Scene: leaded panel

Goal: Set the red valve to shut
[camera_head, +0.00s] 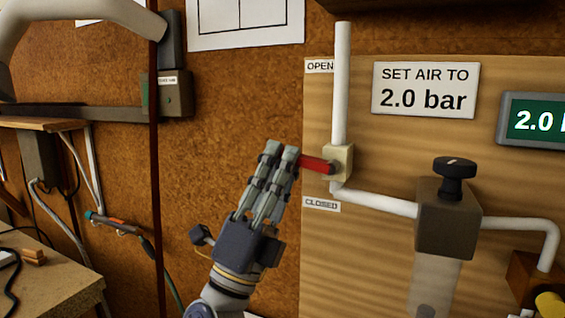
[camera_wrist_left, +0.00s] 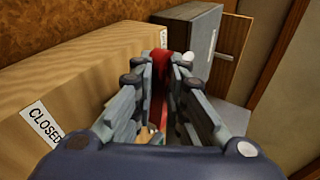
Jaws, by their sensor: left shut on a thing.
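The red valve handle (camera_head: 317,164) sticks out to the left from a cream valve body (camera_head: 341,165) on a white vertical pipe. It points left and slightly up, between an OPEN label (camera_head: 320,66) above and a CLOSED label (camera_head: 321,204) below. My left gripper (camera_head: 285,150) is shut on the handle's outer end, which its fingers hide in the head view. In the left wrist view the red handle (camera_wrist_left: 161,68) lies between the fingers, and the CLOSED label (camera_wrist_left: 43,123) is at the left. My right gripper is not in view.
A dark regulator with a black knob (camera_head: 454,180) stands right of the valve on the wooden panel (camera_head: 345,262). A sign reading 2.0 bar (camera_head: 425,90) and a green display (camera_head: 537,121) are above. A wooden bench (camera_head: 55,282) is at the lower left.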

